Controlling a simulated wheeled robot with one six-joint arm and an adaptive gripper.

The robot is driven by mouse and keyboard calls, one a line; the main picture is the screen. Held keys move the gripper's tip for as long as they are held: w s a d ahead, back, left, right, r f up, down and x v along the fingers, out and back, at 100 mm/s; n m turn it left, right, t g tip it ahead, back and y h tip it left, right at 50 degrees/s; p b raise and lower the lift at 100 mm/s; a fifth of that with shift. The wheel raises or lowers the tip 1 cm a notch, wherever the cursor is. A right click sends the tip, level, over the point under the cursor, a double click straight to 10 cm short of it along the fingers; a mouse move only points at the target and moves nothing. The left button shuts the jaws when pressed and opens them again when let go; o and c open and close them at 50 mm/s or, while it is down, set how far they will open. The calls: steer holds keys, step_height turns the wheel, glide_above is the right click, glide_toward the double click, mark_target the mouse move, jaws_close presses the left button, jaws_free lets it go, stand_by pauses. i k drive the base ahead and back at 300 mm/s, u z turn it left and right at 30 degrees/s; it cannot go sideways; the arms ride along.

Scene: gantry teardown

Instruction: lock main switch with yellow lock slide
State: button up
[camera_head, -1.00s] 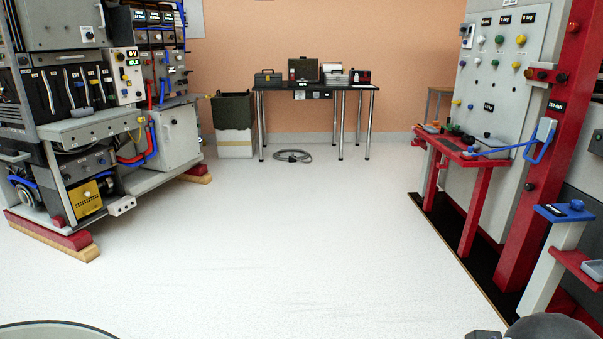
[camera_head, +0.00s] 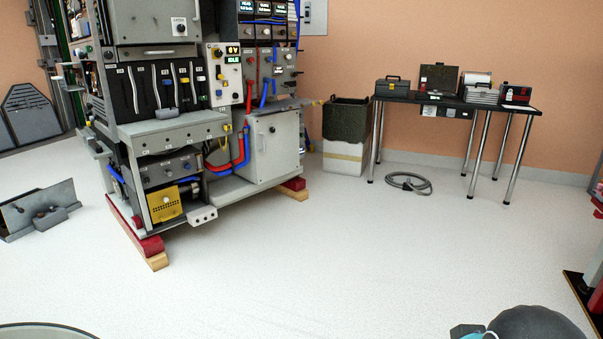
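The grey equipment rack (camera_head: 180,130) stands at the left centre. On its upper grey box is a dark knob with a small label above it (camera_head: 180,27). A pale control panel (camera_head: 226,76) beside it carries lit readouts, yellow parts and dark buttons. A row of levers and switches (camera_head: 165,88) sits left of that panel. I cannot tell which part is the main switch or the yellow lock slide at this distance. My gripper's fingers are not visible; only a dark rounded part, probably of my arm, shows at the bottom right edge, far from the rack.
The white floor (camera_head: 330,260) in front of the rack is clear. Wooden and red skids (camera_head: 150,250) jut out under the rack. A dark bin (camera_head: 347,113), a black table (camera_head: 450,100) and a coiled cable (camera_head: 409,182) stand behind. A grey tray (camera_head: 40,210) lies at the left.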

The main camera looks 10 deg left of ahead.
mark_target(219, 77)
steer(key=u, duration=0.55)
steer(key=i, duration=1.65)
steer(key=u, duration=0.85)
steer(key=i, duration=1)
steer(key=u, duration=0.15)
